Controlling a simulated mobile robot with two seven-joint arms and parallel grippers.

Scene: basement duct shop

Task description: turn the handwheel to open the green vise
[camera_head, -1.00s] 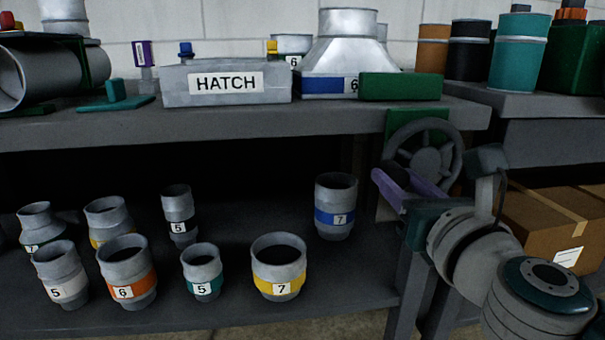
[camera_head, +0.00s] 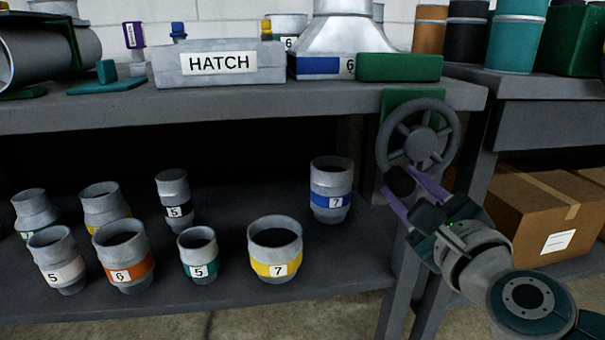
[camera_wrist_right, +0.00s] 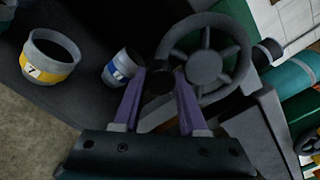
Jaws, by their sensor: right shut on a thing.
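The green vise (camera_head: 400,68) is a green block on the bench's front right edge, with a green plate below it. Its grey spoked handwheel (camera_head: 418,140) stands at the bench front and also shows in the right wrist view (camera_wrist_right: 207,66). A dark knob (camera_head: 401,181) sits at the wheel's lower left rim. My right gripper (camera_head: 405,182), with purple fingers, is shut on this knob, reaching from the lower right. In the right wrist view the knob (camera_wrist_right: 158,81) lies between the fingertips. The vise's jaw gap cannot be made out. My left gripper is out of view.
A HATCH box (camera_head: 218,64) and a metal duct hood (camera_head: 348,27) stand on the bench top (camera_head: 200,108). Several numbered duct collars stand on the lower shelf, the blue-banded one (camera_head: 331,190) nearest the wheel. A cardboard box (camera_head: 545,215) is at right.

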